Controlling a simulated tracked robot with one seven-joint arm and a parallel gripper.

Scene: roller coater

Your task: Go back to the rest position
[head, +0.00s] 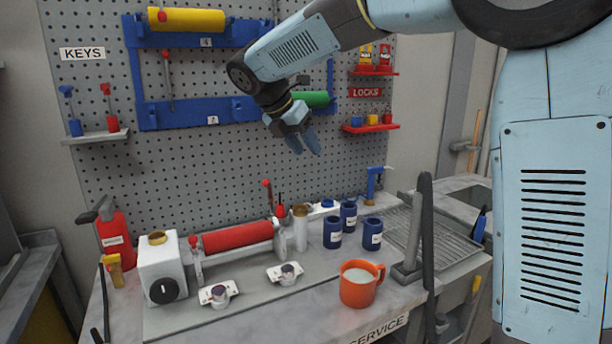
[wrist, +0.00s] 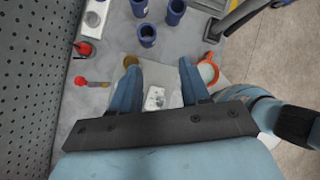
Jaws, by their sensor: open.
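My gripper (head: 303,143) is in the air in front of the pegboard, above the bench, with its fingers pointing down. In the wrist view my gripper (wrist: 157,80) has its two blue fingers spread apart, with nothing between them but the bench far below. The roller coater stands on the bench, with a red roller (head: 237,237) lying across it and a white motor housing (head: 162,270) at its left end. A green roller (head: 311,99) on the pegboard rack is partly hidden behind my arm.
An orange mug (head: 361,284) stands at the bench's front right. Several blue jars (head: 372,234) stand behind it. A yellow roller (head: 186,20) sits on the upper blue rack. A red bottle (head: 116,236) stands at the left. The red lock shelves (head: 371,128) are right of my gripper.

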